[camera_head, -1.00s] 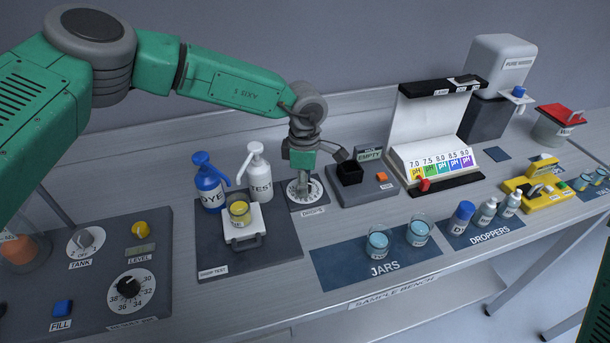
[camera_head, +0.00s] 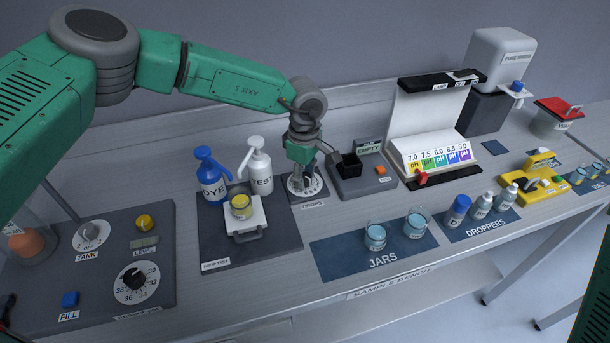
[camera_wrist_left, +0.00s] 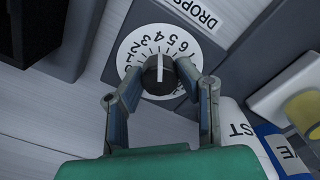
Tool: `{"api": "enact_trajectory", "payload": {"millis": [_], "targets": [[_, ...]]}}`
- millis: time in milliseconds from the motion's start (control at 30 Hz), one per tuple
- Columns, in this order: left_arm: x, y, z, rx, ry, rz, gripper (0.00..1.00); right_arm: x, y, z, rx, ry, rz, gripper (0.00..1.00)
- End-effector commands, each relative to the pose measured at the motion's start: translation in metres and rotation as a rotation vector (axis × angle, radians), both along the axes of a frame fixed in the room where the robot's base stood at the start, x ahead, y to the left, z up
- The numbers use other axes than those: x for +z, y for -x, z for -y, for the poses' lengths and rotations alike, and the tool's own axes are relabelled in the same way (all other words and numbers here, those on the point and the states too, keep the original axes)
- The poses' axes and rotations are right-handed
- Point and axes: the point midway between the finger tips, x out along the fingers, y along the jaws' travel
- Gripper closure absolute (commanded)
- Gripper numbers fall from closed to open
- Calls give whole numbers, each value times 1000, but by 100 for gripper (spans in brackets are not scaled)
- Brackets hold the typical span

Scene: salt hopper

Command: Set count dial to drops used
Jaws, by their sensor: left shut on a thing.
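The count dial (camera_head: 316,188) is a white numbered disc labelled DROPS, on a dark plate beside the white TEST bottle. In the left wrist view its black knob (camera_wrist_left: 160,74) with a white pointer line sits at the disc's middle, with the digits 6, 5, 4 and 3 readable beyond it. My left gripper (camera_wrist_left: 160,82) has its fingers on both sides of the knob, shut on it. In the head view my left gripper (camera_head: 302,178) points down over the dial and hides the knob. My right gripper is not seen clearly.
The blue DYE bottle (camera_head: 213,180) and white TEST bottle (camera_head: 257,170) stand left of the dial, behind a white tray with a yellow jar (camera_head: 241,206). Jars (camera_head: 375,236) stand in front.

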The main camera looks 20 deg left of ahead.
Motion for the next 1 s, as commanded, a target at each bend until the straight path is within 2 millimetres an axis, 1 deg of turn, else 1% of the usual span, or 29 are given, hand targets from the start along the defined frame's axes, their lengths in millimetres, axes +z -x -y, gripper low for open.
{"api": "enact_trajectory", "payload": {"millis": [167,200,233,267,567,667,767,1000], "targets": [[1,-2,-1,3,0,4,99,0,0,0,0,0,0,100],[1,-2,-1,4,0,5,64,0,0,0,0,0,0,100],[1,-2,-1,4,0,4,53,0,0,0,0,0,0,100],[1,-2,-1,3,0,4,50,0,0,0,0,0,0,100],[2,-1,0,3,1,4,50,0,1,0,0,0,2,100],[9,-1,0,3,1,5,50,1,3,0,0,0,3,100],[23,-2,0,2,1,6,50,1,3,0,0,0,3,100],[75,-3,-1,3,1,5,50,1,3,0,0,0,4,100]]}}
